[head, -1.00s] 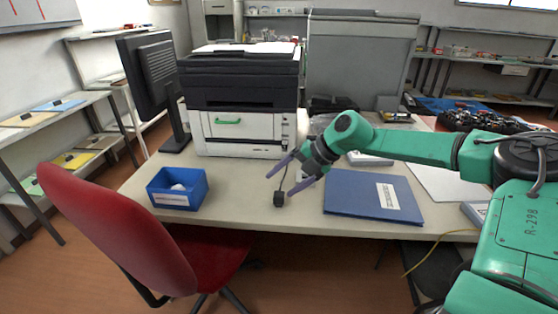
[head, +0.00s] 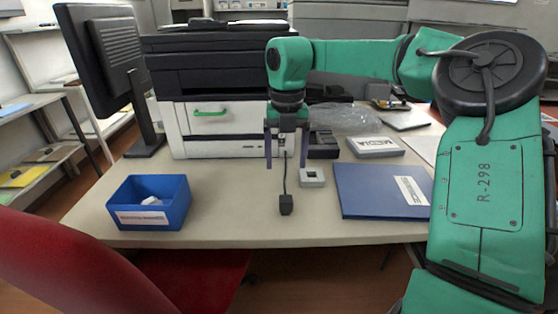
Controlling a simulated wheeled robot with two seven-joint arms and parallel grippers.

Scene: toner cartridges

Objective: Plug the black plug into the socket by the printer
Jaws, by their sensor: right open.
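The black plug (head: 286,204) lies near the front edge of the table, with a thin dark cable running back from it toward the printer. A small light grey box with a square recess, which looks like the socket (head: 312,177), sits to the plug's right and further back. The printer (head: 220,118) stands behind, white below and black above, with a green handle. My right gripper (head: 286,163) is open and points down, its two purple fingers apart. It is empty, behind the plug in the picture, and its fingers frame the cable. My left gripper is out of view.
A blue bin (head: 150,219) with a white item stands at the left front. A blue folder (head: 382,190) lies at the right, with a white MEDIA box (head: 375,146) behind it. A black device (head: 323,144) sits beside the printer. A red chair (head: 75,270) is in front. Table around the plug is clear.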

